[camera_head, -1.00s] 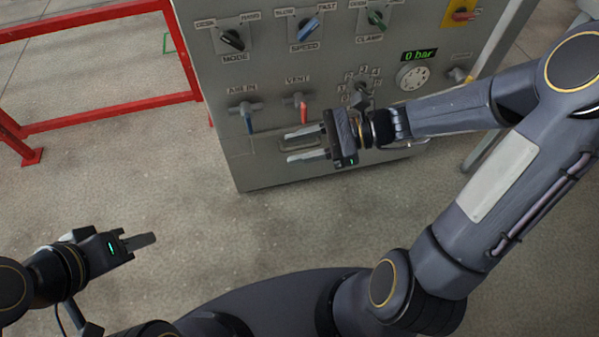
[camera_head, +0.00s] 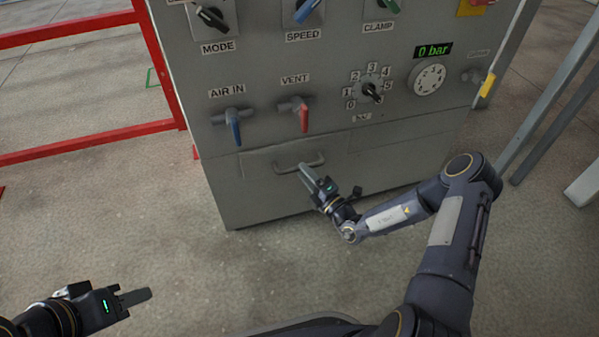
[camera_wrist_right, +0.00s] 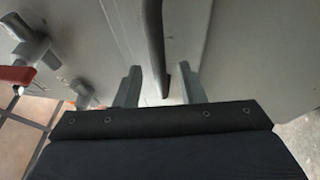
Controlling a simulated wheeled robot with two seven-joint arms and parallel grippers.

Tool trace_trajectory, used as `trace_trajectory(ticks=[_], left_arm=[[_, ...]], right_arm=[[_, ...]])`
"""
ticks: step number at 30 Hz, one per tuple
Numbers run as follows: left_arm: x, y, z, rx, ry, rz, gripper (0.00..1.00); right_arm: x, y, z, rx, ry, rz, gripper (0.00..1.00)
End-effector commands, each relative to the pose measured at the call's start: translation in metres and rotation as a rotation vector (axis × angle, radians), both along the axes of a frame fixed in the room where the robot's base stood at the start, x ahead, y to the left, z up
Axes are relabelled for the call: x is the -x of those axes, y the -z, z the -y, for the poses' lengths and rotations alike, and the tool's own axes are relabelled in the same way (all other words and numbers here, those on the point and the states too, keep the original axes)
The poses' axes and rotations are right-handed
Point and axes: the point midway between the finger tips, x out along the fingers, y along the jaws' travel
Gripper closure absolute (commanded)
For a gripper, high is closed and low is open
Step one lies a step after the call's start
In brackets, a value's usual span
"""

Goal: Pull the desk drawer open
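The grey drawer front (camera_head: 262,168) is set low in the grey control cabinet and looks flush with it. Its bar handle (camera_head: 311,164) stands out from the front; it also shows in the right wrist view (camera_wrist_right: 154,40). My right gripper (camera_head: 305,171) is at the handle. In the right wrist view its fingers (camera_wrist_right: 161,82) are apart, with the handle's bar between them and a gap on each side. My left gripper (camera_head: 136,298) is far from the drawer at the lower left, seen side on, so its finger gap is hidden.
Above the drawer are the blue AIR IN lever (camera_head: 234,127), the red VENT lever (camera_head: 303,116), a numbered knob (camera_head: 371,91) and a white gauge (camera_head: 428,78). A red rail (camera_head: 90,143) stands at left. The floor before the cabinet is clear.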

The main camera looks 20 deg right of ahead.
Motion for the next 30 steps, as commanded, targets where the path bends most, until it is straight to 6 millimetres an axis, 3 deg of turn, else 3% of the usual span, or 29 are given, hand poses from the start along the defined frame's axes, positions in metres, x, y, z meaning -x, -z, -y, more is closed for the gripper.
trace_trajectory(ticks=[6,16,24,30], left_arm=[[0.000,0.012,0.000,0.000,0.000,0.000,0.64],[0.000,0.012,0.000,0.000,0.000,-0.001,0.64],[0.000,0.012,0.000,0.000,0.000,0.000,0.64],[0.000,0.012,0.000,0.000,0.000,0.000,0.64]], right_arm=[[-0.023,-0.003,-0.011,0.003,-0.002,0.002,0.64],[-0.027,-0.006,-0.013,0.001,-0.001,0.000,0.64],[-0.027,-0.006,-0.013,0.002,-0.001,0.001,0.98],[-0.027,-0.006,-0.013,0.002,-0.002,0.001,1.00]])
